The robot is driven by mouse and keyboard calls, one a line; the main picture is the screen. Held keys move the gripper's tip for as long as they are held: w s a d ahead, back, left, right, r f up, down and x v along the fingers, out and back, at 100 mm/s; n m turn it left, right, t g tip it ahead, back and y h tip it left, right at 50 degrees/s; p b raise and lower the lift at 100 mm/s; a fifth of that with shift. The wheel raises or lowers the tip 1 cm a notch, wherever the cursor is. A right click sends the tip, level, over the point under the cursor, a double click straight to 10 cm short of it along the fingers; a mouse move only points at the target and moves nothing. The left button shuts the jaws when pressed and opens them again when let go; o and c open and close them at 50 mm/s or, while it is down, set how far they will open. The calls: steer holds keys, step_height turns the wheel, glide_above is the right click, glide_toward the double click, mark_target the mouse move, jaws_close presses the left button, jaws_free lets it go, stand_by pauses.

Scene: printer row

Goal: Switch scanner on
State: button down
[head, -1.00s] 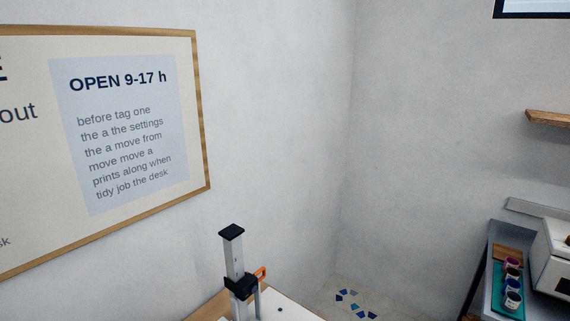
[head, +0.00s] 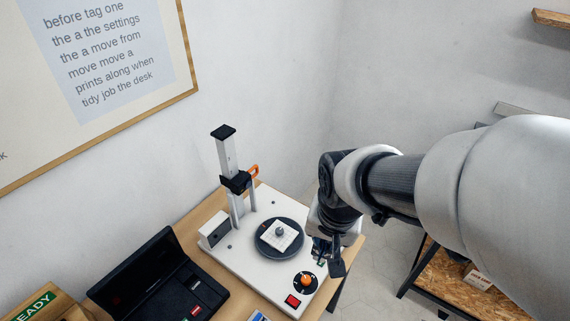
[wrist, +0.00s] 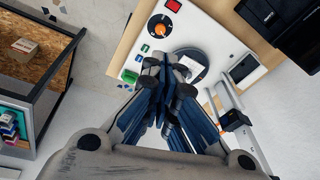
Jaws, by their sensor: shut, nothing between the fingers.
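The scanner has a white base (head: 232,258) on a wooden desk, with a dark turntable (head: 262,246) carrying a white patterned plate with a small grey object. A column (head: 229,165) with an orange lever (head: 253,171) stands at its back. A red switch (head: 293,300) and a dial with an orange knob (head: 306,281) sit at its front right corner; the wrist view also shows the switch (wrist: 173,6) and the knob (wrist: 160,29). I cannot tell the switch's position. My gripper (head: 334,266) is shut and empty, above the base's right edge; its fingers (wrist: 172,64) partly hide the turntable in the wrist view.
An open black case (head: 160,285) lies left of the scanner. A box marked READY (head: 35,308) is at the lower left. A framed notice (head: 110,60) hangs on the wall. A shelf rack (head: 445,275) stands right of the desk, with open floor (head: 375,262) between.

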steer(key=w+a+f+m+g+p, duration=0.1)
steer(key=w+a+f+m, duration=0.15)
steer(key=f, duration=0.55)
steer(key=m+g, duration=0.1)
glide_above(290, 295)
step_height(290, 295, down, 8)
steer(key=shift+s+r+p, duration=0.2)
steer(key=shift+p, duration=0.25)
step_height(290, 295, down, 14)
steer(key=b, duration=0.4)
steer(key=shift+b, duration=0.4)
steer(key=shift+f, duration=0.1)
